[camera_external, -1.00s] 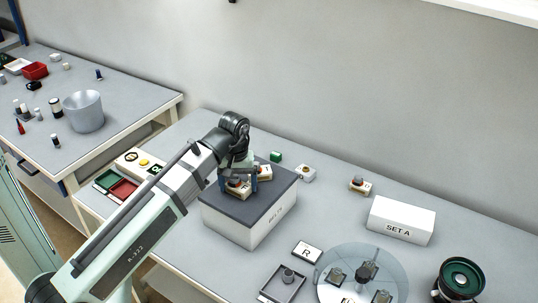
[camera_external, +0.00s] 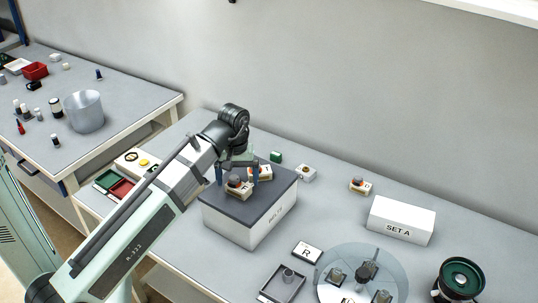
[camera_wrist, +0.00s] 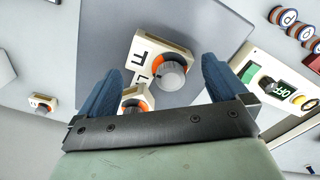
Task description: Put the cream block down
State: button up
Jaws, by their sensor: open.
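A cream block (camera_external: 239,193) with an orange ring and a grey knob rests on the dark top of the box marked BELTS (camera_external: 262,228). It also shows in the wrist view (camera_wrist: 148,48), with dark lettering. A second similar cream block (camera_external: 263,170) sits close beside it on the same top; it is partly hidden by my gripper in the wrist view (camera_wrist: 131,103). My gripper (camera_external: 237,176) is open and empty just above the blocks. Its blue fingers stand apart on either side of the first block in the wrist view (camera_wrist: 163,70).
The SET A box (camera_external: 401,220), a glass disc (camera_external: 385,262) and a grey tray (camera_external: 270,290) stand to the right.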

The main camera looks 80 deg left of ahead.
jog(key=shift+r, duration=2.55)
jog(key=shift+w, duration=0.1)
